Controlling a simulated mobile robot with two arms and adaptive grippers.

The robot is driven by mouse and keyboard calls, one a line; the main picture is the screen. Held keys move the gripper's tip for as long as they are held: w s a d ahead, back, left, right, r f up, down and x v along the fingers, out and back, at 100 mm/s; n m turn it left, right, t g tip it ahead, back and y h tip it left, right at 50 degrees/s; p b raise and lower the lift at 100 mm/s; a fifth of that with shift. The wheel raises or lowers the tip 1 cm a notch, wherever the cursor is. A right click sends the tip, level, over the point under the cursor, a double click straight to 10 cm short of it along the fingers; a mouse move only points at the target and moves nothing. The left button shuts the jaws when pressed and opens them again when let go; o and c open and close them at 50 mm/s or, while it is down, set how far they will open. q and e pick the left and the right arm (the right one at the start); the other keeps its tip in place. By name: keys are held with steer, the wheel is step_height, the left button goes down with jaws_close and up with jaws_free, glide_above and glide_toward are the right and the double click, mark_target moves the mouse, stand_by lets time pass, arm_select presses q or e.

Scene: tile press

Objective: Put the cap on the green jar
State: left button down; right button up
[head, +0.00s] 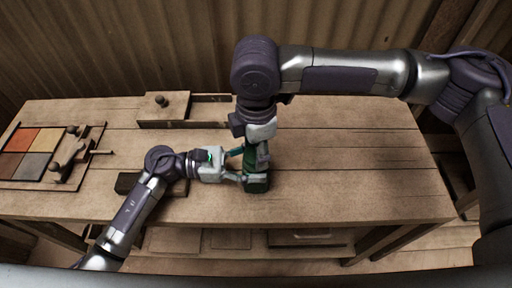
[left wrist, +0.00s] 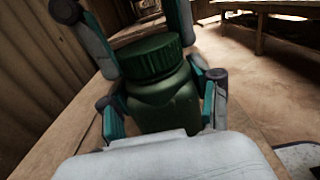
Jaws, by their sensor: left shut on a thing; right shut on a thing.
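The green jar (head: 257,185) stands upright near the middle of the wooden table; it fills the centre of the left wrist view (left wrist: 165,105). My left gripper (head: 243,168) reaches in from the left and is shut on the jar's body, one finger on each side. A dark green ribbed cap (left wrist: 150,58) sits at the jar's mouth, in line with it; I cannot tell whether it is fully seated. My right gripper (head: 257,150) comes down from above and is shut on the cap, its fingers on both sides. In the head view the gripper mostly hides the cap.
A tray with coloured tiles (head: 36,140) and wooden handled pieces lies at the table's left end. A wooden block with a knob (head: 164,106) stands at the back. A dark box (head: 128,183) is near the front left. The table's right part is clear.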

steer(key=o, duration=1.3)
steer(key=shift+r, duration=0.1)
step_height(320, 180, up, 12)
steer(key=shift+f, duration=0.1)
arm_select(q)
steer(key=shift+c, duration=0.8)
jaws_free()
steer(key=a, duration=1.2)
steer(key=shift+s, duration=0.1)
